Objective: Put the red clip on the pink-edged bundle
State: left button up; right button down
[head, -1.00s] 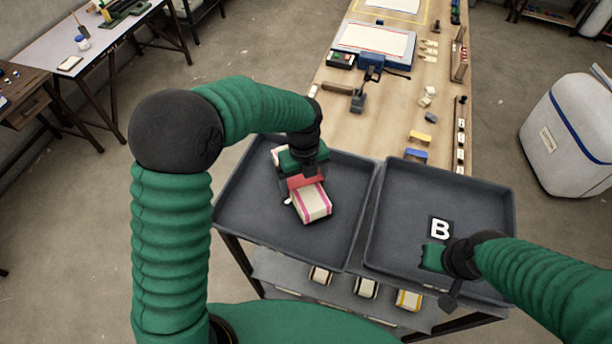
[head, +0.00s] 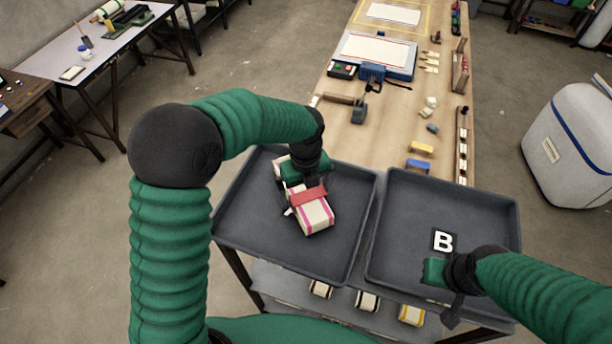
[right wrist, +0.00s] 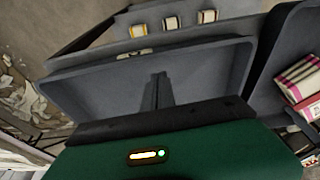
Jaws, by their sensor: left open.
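The pink-edged bundle (head: 315,217), cream with pink stripes, lies at an angle in the left tray. The red clip (head: 309,195) lies across the bundle's far part, touching it as far as I can see. My left gripper (head: 304,181) is open, just behind and above the clip, and hides part of the bundle's far end. The bundle (right wrist: 297,75) and the clip (right wrist: 309,107) also show at the right edge of the right wrist view. My right gripper (head: 451,311) is over the right tray's near side, its fingers (right wrist: 158,92) together and empty.
The left tray (head: 246,215) and the right tray (head: 395,205), marked B (head: 443,241), stand side by side. More bundles (head: 367,301) lie on the shelf below. The wooden bench (head: 395,120) behind carries a hammer (head: 358,112), blocks and other tools.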

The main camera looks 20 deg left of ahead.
jog(key=f+b, duration=0.2)
jog(key=f, duration=0.1)
jog(key=shift+s+d+b, duration=0.15)
jog(key=shift+d+b, duration=0.05)
jog(key=shift+b, duration=0.2)
jog(key=shift+f, duration=0.1)
pick_arm(q)
notch_tip(320, 180, up, 16)
jog(key=shift+f, duration=0.2)
pick_arm(e)
jog(key=shift+a, duration=0.1)
